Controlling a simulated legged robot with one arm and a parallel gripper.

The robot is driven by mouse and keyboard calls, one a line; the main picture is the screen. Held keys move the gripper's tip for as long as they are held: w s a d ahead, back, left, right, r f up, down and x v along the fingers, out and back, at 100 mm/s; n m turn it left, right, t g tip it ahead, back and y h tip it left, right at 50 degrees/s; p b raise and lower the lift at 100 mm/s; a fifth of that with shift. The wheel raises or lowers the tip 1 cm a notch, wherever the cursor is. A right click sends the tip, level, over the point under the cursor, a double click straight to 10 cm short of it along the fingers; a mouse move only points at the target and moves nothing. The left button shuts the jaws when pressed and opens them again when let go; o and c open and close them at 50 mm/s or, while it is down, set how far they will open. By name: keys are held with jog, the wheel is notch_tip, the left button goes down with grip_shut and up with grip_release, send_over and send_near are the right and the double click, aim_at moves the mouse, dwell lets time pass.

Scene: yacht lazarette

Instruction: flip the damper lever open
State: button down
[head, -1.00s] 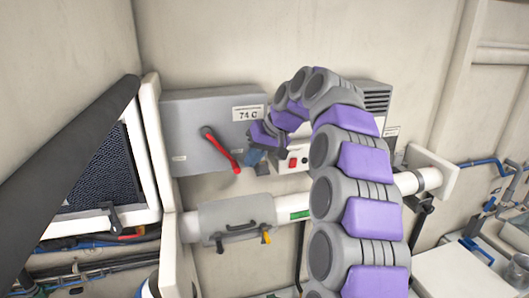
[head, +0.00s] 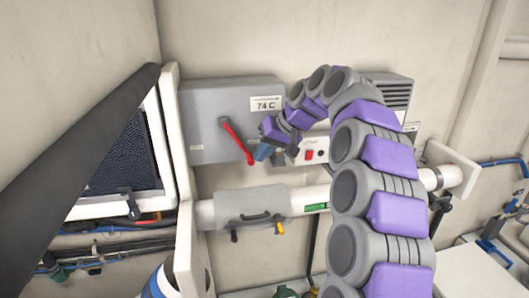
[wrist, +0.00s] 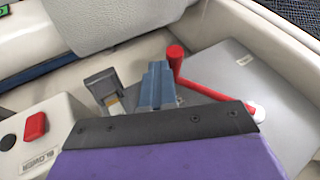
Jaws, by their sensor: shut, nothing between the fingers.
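A red lever (head: 237,142), which I take for the damper lever, is on the front of a grey box (head: 205,105) labelled "74 C". It slants down and right from its dark pivot. In the wrist view the red lever (wrist: 205,90) has its thick grip end up beside my fingers. My gripper (head: 263,152) is shut and empty, its blue fingers just right of the lever's lower end. The fingers show in the wrist view (wrist: 157,84), left of the grip, very close; I cannot tell whether they touch.
A white blower box (head: 312,150) with a red switch (wrist: 36,127) is just right of my gripper. A small grey block (wrist: 105,85) lies between. Below runs a white pipe (head: 312,195) with a handled grey cover (head: 238,205). A framed dark screen (head: 125,160) stands left.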

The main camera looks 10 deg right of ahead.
jog(key=a+f+m+y+b, duration=0.1)
jog(key=a+f+y+b, duration=0.2)
jog(key=a+f+y, duration=0.1)
jog(key=shift+a+f+y+b, duration=0.1)
jog(key=shift+a+y+b, duration=0.1)
jog(key=shift+y+b, duration=0.35)
jog(key=a+y+b, duration=0.1)
jog(key=a+m+t+y+b, duration=0.1)
jog(key=a+y, duration=0.1)
jog(key=a+y+b, duration=0.1)
jog(key=a, duration=0.1)
jog(key=shift+f+m+t, duration=0.3)
jog(key=shift+a+r+y, duration=0.1)
jog(key=shift+a+y, duration=0.3)
jog(key=shift+y, duration=0.05)
jog(key=shift+a+r+b, duration=0.15)
jog(key=shift+a+b, duration=0.2)
jog(key=shift+a, duration=0.2)
jog(key=shift+a+r+b, duration=0.15)
jog(key=shift+a+b, duration=0.15)
jog(key=shift+a, duration=0.4)
